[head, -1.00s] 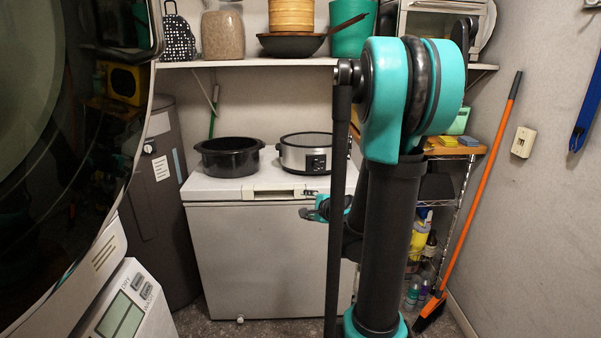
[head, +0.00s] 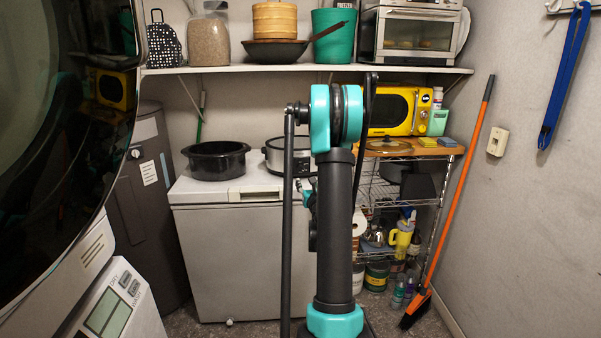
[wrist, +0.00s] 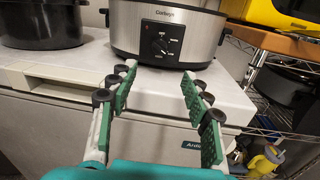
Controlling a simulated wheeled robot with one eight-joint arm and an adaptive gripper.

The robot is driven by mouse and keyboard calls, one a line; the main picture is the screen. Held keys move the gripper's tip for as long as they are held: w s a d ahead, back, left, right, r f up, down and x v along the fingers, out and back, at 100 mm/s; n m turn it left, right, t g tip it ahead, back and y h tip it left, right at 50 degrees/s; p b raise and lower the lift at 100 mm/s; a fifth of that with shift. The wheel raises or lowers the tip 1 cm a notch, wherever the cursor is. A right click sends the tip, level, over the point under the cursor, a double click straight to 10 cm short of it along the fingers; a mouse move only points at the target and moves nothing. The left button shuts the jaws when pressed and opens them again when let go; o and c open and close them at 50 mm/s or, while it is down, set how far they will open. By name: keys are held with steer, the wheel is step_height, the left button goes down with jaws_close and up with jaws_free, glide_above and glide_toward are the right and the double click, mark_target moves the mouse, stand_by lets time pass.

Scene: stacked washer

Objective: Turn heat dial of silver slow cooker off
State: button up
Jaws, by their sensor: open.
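The silver slow cooker (head: 276,159) stands on the white chest freezer, partly hidden behind my arm in the head view. In the wrist view the slow cooker (wrist: 200,35) is at the top centre, with its black heat dial (wrist: 160,43) on the front face. The dial's markings are too small to read surely. My gripper (wrist: 157,80) is open and empty, its green-padded fingers pointing at the cooker from in front and below the dial. It appears apart from the cooker. In the head view my gripper is mostly hidden behind my arm.
A black pot (head: 216,161) stands left of the cooker on the freezer (head: 228,260). A wire rack (head: 395,205) with a yellow microwave (head: 393,110) is at the right. A shelf (head: 240,70) hangs above. The washer stack (head: 60,110) fills the left side.

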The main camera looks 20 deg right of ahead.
mark_target(301, 169)
steer(key=w+d, duration=0.1)
steer(key=w, duration=0.7)
steer(key=w+d, duration=0.1)
steer(key=w, duration=0.3)
steer(key=shift+w+d, duration=0.3)
steer(key=shift+w, duration=0.1)
jaws_close()
